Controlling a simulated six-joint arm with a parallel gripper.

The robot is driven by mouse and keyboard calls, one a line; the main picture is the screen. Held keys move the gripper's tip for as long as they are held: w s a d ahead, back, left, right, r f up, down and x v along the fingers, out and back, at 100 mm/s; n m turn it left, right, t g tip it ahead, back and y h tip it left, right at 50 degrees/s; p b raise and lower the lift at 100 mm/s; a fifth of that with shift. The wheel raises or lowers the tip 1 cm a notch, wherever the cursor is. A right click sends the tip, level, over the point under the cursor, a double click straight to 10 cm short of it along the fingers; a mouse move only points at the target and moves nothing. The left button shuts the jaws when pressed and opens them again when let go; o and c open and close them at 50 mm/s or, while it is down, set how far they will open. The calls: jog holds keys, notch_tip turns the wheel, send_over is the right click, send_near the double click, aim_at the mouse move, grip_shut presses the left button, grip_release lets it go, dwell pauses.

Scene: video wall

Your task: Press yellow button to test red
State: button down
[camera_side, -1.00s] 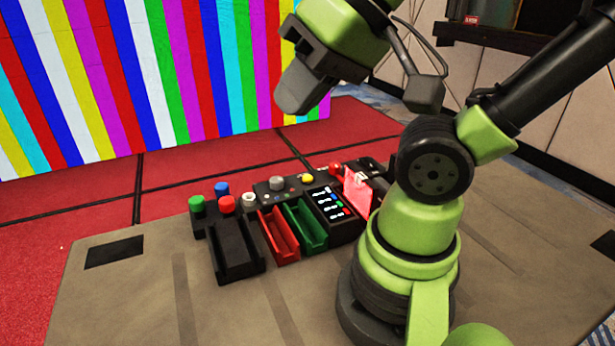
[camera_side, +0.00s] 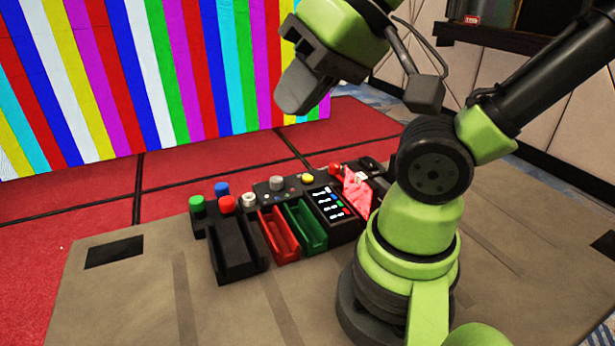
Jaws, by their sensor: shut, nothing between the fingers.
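The yellow button (camera_side: 308,178) is a small round cap on the dark control panel, right of the grey knob. A red button (camera_side: 228,204) is on the left part of the panel, and another red knob (camera_side: 335,168) is right of the yellow button. The video wall (camera_side: 150,75) shows vertical stripes in several colours, red among them. My gripper (camera_side: 293,98) is shut and empty. It hangs well above the panel, in front of the wall, apart from every button.
Black, red (camera_side: 279,236) and green (camera_side: 306,228) trays stand in front of the buttons. A small screen box (camera_side: 335,212) and a lit red translucent piece (camera_side: 357,190) are to their right. Green (camera_side: 197,203) and blue (camera_side: 222,189) buttons are at left. The table's left front is clear.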

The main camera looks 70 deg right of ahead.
jog(key=w+d+f+m+g+y, duration=0.1)
jog(key=w+d+f+m, duration=0.1)
jog(key=w+m, duration=0.4)
jog(key=m+t+h, duration=0.3)
jog(key=m+h, duration=0.1)
jog(key=m, duration=1.4)
send_over(308, 178)
notch_tip(308, 178, down, 13)
jog(key=shift+a, duration=0.1)
jog(key=shift+f+y, duration=0.1)
jog(key=shift+y, duration=0.2)
jog(key=shift+f, duration=4.35)
